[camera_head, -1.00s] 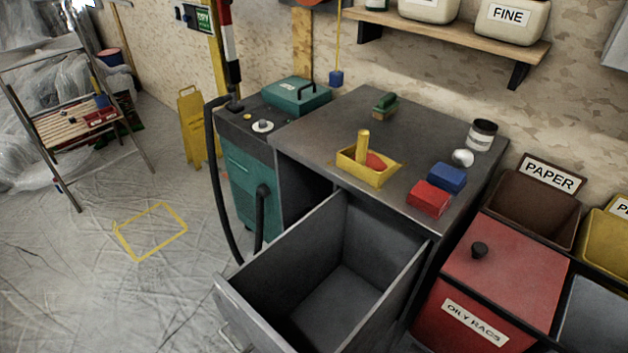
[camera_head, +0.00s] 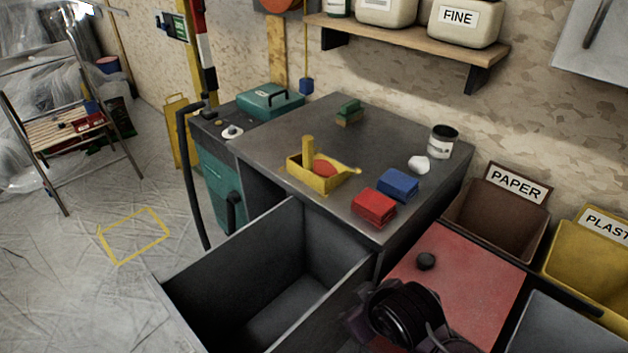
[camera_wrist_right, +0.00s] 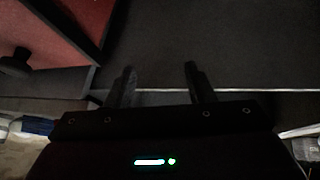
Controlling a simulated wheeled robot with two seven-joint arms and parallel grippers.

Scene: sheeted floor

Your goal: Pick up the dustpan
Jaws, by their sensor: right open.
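The yellow dustpan (camera_head: 329,185) lies on the dark grey workbench top (camera_head: 290,135), with an upright yellow handle at its left and something red in its pan. My right arm shows at the bottom right of the head view, over the red bin; its fingertips cannot be made out there. In the right wrist view my right gripper (camera_wrist_right: 159,85) is open, its two dark fingers apart with nothing between them. The dustpan is not in the wrist view. My left gripper is not in view.
A red block (camera_head: 374,208), a blue block (camera_head: 397,185), a white lump (camera_head: 418,164), a can (camera_head: 442,141) and a green brush (camera_head: 349,112) are on the bench. The open grey drawer (camera_head: 215,262) juts out in front. The red bin (camera_head: 470,278) stands right.

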